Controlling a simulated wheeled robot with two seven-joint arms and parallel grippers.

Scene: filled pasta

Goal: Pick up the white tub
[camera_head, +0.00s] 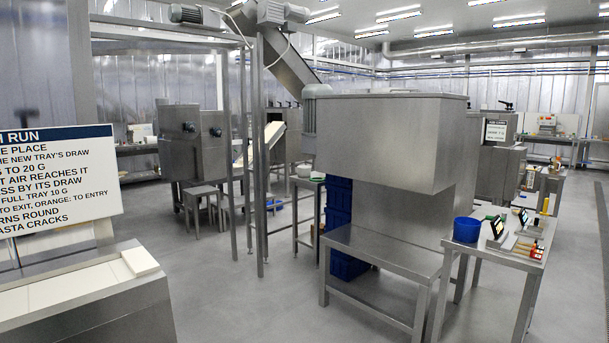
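I cannot make out a white tub with certainty. A small flat white block (140,261) lies on the steel counter at the lower left, but it looks like a slab rather than a tub. A blue tub (466,230) stands on the steel table at the right. Neither of my grippers shows in the head view.
The right table (530,262) also holds small tilted displays and red and yellow items. A large steel machine (385,140) with a low steel bench (385,247) fills the middle. Blue crates (347,266) stand behind it. A printed sign (60,178) is at the left. Grey floor (235,290) is open between.

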